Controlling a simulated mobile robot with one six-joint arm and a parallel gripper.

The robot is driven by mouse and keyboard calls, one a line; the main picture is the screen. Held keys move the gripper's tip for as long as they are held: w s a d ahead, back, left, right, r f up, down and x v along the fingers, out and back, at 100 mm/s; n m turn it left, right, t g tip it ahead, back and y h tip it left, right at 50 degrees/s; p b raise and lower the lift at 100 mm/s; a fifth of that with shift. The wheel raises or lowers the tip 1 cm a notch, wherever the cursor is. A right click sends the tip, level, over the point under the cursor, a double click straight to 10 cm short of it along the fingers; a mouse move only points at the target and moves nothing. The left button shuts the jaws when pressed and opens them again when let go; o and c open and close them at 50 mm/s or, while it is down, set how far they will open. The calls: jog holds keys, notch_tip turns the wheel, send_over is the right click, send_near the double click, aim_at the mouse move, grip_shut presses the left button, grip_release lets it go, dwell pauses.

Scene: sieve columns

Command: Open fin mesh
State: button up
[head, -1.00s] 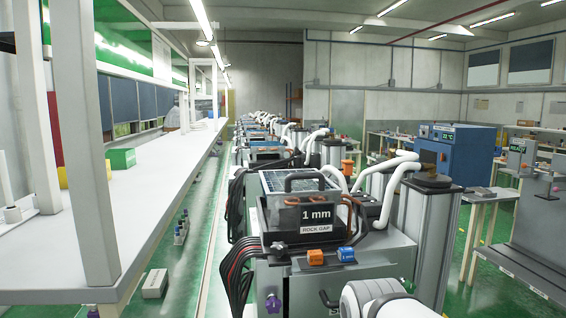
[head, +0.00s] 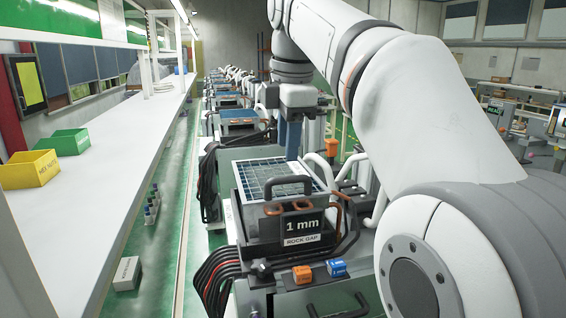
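No label reading "fin mesh" is legible. My gripper (head: 291,155) hangs pointing down behind the mesh panel in this view. A blue part shows at its lower end; I cannot tell if this is its fingers or something else. Contact with the panel cannot be told.
Orange (head: 302,274) and blue (head: 337,268) blocks sit on the station's front ledge. Dark cables (head: 214,275) run down its left side. A long white bench (head: 110,165) with yellow (head: 31,169) and green (head: 70,142) bins lies left.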

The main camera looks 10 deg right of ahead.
aim_at(287, 179)
jog(key=f, duration=0.4)
jog(key=w+f, duration=0.1)
jog(key=f, duration=0.1)
jog(key=shift+w+d+f, duration=0.1)
jog(key=shift+d+f, duration=0.1)
jog(key=shift+f, duration=0.05)
grip_shut()
jog(key=shift+a, duration=0.1)
